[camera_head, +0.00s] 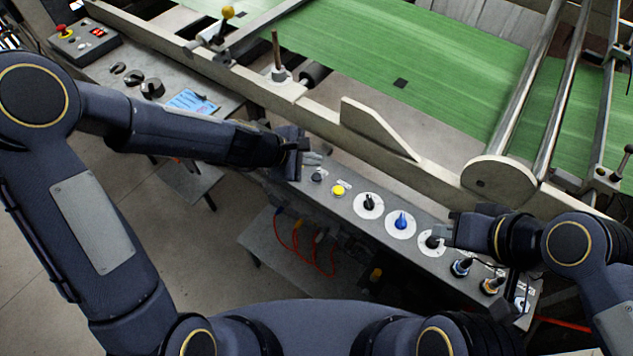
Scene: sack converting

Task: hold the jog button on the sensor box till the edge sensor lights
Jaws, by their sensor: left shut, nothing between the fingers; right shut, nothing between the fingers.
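A long grey control box (335,207) runs along the front of the machine. My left gripper (303,159) is shut and empty over the box's left end, hiding what is beneath. My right gripper (449,236) is shut and empty, beside the second black knob; contact is unclear.
A green web (400,60) runs over rollers behind a pale frame rail (390,160). Orange cables hang below.

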